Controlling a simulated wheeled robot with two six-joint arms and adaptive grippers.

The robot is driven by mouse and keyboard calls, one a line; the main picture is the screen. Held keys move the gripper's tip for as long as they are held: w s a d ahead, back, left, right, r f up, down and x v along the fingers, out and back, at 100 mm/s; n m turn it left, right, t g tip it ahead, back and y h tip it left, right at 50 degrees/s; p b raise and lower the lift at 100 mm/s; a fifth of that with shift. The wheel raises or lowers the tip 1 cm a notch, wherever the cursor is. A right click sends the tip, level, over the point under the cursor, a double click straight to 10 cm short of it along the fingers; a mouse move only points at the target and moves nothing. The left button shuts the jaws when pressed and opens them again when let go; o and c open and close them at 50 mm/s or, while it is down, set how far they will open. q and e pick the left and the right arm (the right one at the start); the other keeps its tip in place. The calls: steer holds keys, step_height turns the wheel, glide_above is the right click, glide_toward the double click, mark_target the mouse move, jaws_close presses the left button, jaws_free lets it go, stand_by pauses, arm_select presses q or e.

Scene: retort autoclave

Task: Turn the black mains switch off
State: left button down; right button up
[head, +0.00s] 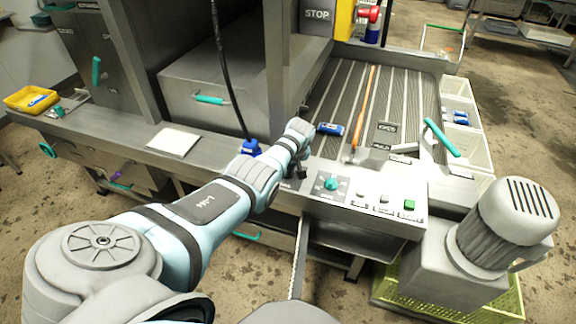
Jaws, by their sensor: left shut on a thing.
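My left arm reaches in from the lower left to the left end of the sloped grey control panel (385,199). My left gripper (300,173) points down there and is shut on the black mains switch, which its fingers and wrist almost wholly hide. Which way the switch is turned cannot be seen. A teal rotary knob (331,183) sits just right of the gripper, apart from it. My right gripper is not in view.
White and green buttons (409,205) lie further right on the panel. Behind it is a ribbed conveyor bed (350,90) with a blue item (331,129) and an orange rod (364,105). A motor (506,222) stands at right. A black cable (222,70) hangs behind my wrist.

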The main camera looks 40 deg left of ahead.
arm_select(q)
steer(key=shift+d+f+n+g+b, duration=0.15)
steer(key=shift+n+g+b, duration=0.25)
steer(key=shift+n+b, duration=0.3)
steer(key=c, duration=1.8)
jaws_free()
steer(key=shift+o, duration=0.8)
steer(key=shift+w, duration=0.1)
steer(key=v, duration=1.2)
